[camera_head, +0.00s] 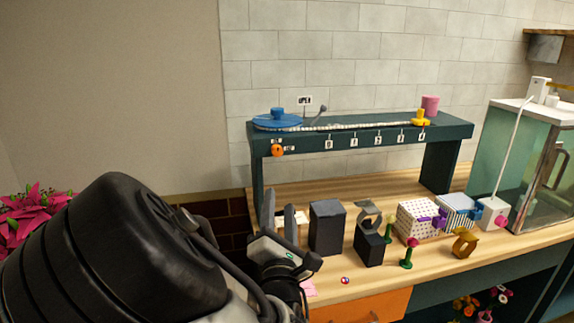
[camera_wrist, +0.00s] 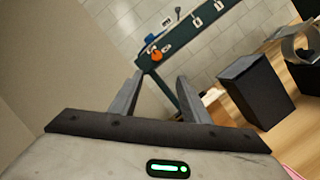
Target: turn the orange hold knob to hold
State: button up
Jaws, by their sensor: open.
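The orange hold knob (camera_head: 277,151) sits on the front face of the dark teal shelf (camera_head: 350,140), near its left end, with small white labels beside it. It also shows in the wrist view (camera_wrist: 156,55), just beyond my fingertips and above the gap between them. Which label the knob points at is too small to tell. My gripper (camera_head: 284,215) is open and empty, below the knob and on the near side of the shelf in the head view. In the wrist view its two fingers (camera_wrist: 157,88) stand apart, with nothing between them touching.
A blue disc (camera_head: 277,121) and a yellow piece (camera_head: 421,118) sit on the shelf top. A dark grey box (camera_head: 327,227) and a black stand (camera_head: 369,246) are right of my gripper on the wooden counter. A glass tank (camera_head: 525,165) is far right.

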aim_at(278, 153)
jog(key=shift+n, duration=0.3)
jog(key=x, duration=1.7)
jog(key=shift+w+a+r, duration=0.1)
jog(key=shift+a+r, duration=0.2)
jog(key=shift+r, duration=0.15)
jog(key=shift+c, duration=0.2)
jog(key=c, duration=1)
